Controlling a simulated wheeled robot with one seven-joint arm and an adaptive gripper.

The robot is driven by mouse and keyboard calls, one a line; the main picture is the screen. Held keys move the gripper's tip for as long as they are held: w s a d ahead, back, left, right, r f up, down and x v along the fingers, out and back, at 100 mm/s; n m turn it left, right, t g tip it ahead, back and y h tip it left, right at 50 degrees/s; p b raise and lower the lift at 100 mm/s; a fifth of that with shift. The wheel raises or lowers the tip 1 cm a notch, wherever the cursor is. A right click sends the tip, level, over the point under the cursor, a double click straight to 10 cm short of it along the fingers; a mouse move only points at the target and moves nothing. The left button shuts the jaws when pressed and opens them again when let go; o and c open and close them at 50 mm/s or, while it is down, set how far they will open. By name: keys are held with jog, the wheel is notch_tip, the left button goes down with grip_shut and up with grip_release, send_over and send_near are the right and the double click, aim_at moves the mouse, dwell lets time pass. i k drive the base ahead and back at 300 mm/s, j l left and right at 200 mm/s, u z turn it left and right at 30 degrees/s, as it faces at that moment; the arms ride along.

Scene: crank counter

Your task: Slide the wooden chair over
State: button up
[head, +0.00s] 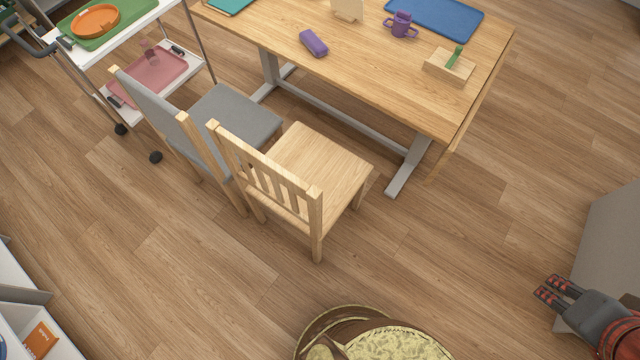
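The wooden chair (318,163) stands upright on the floor near the middle of the head view. Its slatted back faces the lower left, and its seat points toward the table. My gripper (546,290) is at the lower right, far from the chair and touching nothing that I can see. Its two dark fingers with red marks appear slightly apart, with nothing between them. A chair with a grey seat and back (236,115) stands close beside the wooden chair on its left; whether they touch is unclear.
A wooden table (380,75) stands behind the chairs; its grey leg (408,165) is right of the wooden chair. A trolley (125,35) is at upper left. A round patterned item (390,342) is at the bottom. A grey block (615,240) stands right. Floor right of the chair is clear.

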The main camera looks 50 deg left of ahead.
aim_at(309, 179)
jog(key=k+j+z, duration=0.15)
jog(key=z, duration=0.35)
jog(key=k+j+z, duration=0.1)
jog(key=z, duration=0.35)
jog(key=k+z, duration=0.25)
jog(key=z, duration=0.25)
jog(key=k+z, duration=0.2)
jog(key=z, duration=0.25)
jog(key=k+j+z, duration=0.1)
jog(key=k+z, duration=0.15)
jog(key=k, duration=0.65)
jog(key=k+j+u, duration=0.15)
jog(key=k+u, duration=0.3)
jog(key=k+j+u, duration=0.25)
jog(key=k+u, duration=0.25)
jog(key=k+j+u, duration=0.2)
jog(key=j+u, duration=0.25)
jog(key=k+j+u, duration=0.25)
jog(key=j+u, duration=0.25)
